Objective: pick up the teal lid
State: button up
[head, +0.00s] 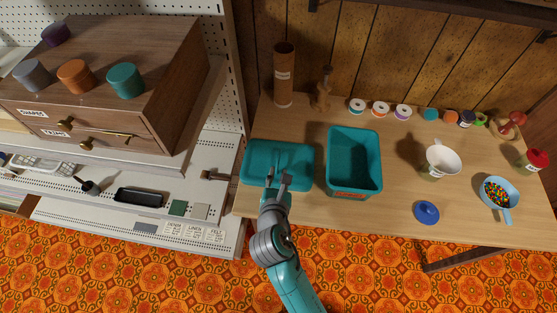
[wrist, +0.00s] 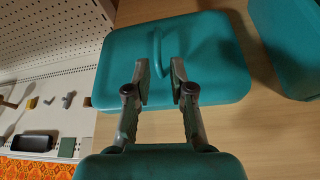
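The teal lid (head: 298,157) lies flat, handle up, at the left end of the wooden table, just left of the open teal bin. It also fills the upper middle of the wrist view (wrist: 212,65). Its raised loop handle (wrist: 156,45) stands near the middle of the lid. My gripper (head: 277,181) is over the near part of the lid. In the wrist view its two fingers (wrist: 160,78) are apart, one on each side of the handle's near end, with gaps showing. It holds nothing. Whether the fingertips touch the lid, I cannot tell.
The teal bin (head: 367,190) stands close on the right. A cardboard tube (head: 284,80) and a small brown figure (head: 323,92) are behind the lid. A white shelf unit (head: 215,185) borders the left. A blue lid (head: 427,212) and cups are farther right.

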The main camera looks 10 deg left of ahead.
aim_at(279, 159)
jog(key=shift+r+x, duration=0.2)
jog(key=shift+x, duration=1.65)
jog(key=shift+r+x, duration=0.15)
jog(key=shift+x, duration=1.65)
jog(key=shift+w+a, duration=0.1)
jog(key=shift+w, duration=0.05)
grip_shut()
